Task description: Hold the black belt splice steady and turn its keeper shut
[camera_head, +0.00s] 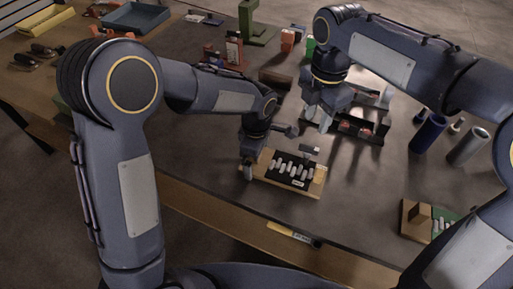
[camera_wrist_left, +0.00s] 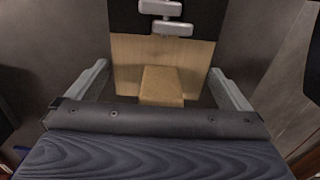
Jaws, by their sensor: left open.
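The black belt splice (camera_head: 292,169) with a row of silver pieces lies on a light wooden board (camera_head: 316,188) near the table's front edge. It also shows at the top of the left wrist view (camera_wrist_left: 204,14). My left gripper (camera_head: 268,152) is at the board's left end. Its fingers are spread, one on each side of a wooden block (camera_wrist_left: 162,84) on the board, with gaps visible. A small grey piece (camera_head: 310,150) shows at the splice's far side; I cannot tell if it is the keeper. My right gripper (camera_head: 317,117) hangs apart, fingers down, beyond the board, and looks open and empty.
A dark tray (camera_head: 370,138) with red parts stands behind the right gripper. A blue cylinder (camera_head: 429,134) and a grey cylinder (camera_head: 468,146) are at the right. A wooden and green fixture (camera_head: 417,220) is at front right. Table between board and fixture is clear.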

